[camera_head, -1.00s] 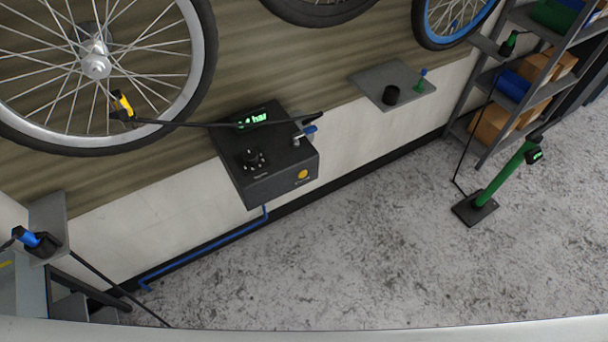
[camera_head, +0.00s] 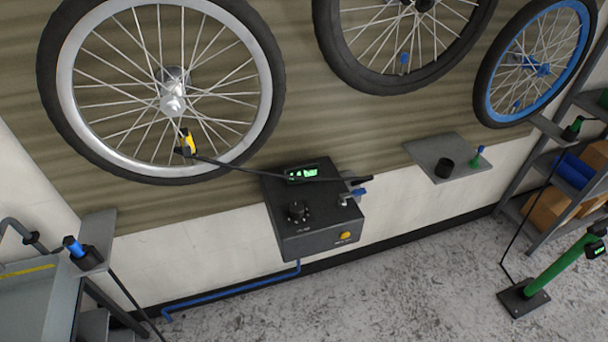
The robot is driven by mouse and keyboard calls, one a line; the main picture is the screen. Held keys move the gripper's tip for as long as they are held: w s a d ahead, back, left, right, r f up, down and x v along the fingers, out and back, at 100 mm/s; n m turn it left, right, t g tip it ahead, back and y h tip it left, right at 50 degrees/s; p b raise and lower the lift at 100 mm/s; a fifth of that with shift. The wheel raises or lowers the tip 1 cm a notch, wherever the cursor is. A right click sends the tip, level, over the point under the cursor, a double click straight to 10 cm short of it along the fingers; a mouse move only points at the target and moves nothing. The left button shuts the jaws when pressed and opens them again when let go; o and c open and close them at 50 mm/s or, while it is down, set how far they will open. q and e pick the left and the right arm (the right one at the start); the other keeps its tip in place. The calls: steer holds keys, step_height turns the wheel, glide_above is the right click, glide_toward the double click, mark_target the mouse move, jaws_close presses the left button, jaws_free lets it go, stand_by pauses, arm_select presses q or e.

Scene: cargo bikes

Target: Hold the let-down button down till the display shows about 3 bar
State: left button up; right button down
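A dark inflator box (camera_head: 318,228) is mounted on the wall below the wheels. Its green-lit display (camera_head: 302,173) is partly crossed by a black hose, and I cannot read its number. A yellow button (camera_head: 345,236) sits on the front face at the lower right, with small unreadable lettering beside it. A black knob (camera_head: 298,211) and a blue-handled valve (camera_head: 356,192) are on the box's top. Neither of my grippers shows.
A grey wall shelf (camera_head: 447,157) holds a black cup and a small green item. A green floor pump (camera_head: 548,270) and a shelf rack (camera_head: 560,180) stand at the right. A small shelf (camera_head: 96,235) with a blue-topped tool is at the left. The floor before the box is clear.

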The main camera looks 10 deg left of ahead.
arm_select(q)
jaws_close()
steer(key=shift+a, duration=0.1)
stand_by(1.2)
